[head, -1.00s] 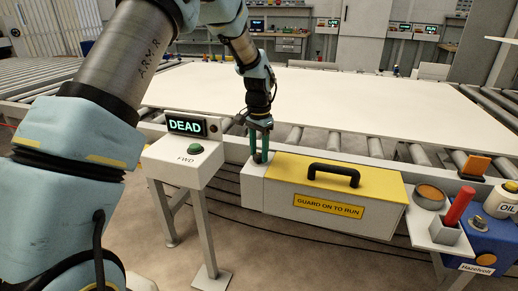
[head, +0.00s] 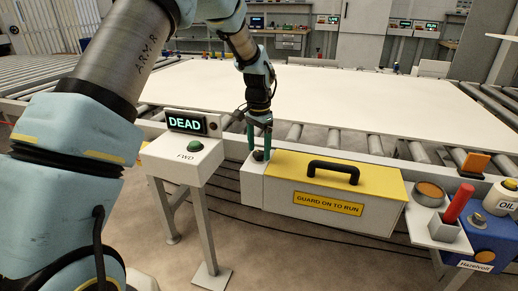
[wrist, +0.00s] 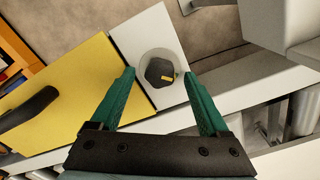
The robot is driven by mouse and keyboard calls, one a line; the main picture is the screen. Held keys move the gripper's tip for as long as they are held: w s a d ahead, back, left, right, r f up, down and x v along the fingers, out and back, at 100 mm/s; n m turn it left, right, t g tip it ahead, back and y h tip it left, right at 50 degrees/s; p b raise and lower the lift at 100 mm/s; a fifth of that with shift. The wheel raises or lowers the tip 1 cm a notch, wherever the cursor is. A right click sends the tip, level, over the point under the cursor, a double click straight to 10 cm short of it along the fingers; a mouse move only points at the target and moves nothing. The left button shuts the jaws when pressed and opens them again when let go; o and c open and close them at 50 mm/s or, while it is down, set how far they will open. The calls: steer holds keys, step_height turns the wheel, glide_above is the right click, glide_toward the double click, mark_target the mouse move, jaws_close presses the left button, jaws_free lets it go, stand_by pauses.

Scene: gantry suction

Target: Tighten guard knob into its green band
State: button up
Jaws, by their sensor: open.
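In the head view my gripper (head: 259,158) points down over the end block, with the knob (head: 258,155) partly hidden between the fingers.
The cover's black handle (head: 333,171) rises at the right. A "DEAD" display and green-button box (head: 184,160) stand close on the left. A red-handled tool (head: 458,203), a round orange-topped item (head: 430,192) and a blue Hazelvoll unit (head: 490,240) are at far right. A white sheet (head: 320,100) lies on the rollers behind.

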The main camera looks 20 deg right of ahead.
mark_target(259, 152)
step_height(259, 152, up, 10)
steer(key=b, duration=0.1)
steer(key=shift+r, duration=0.25)
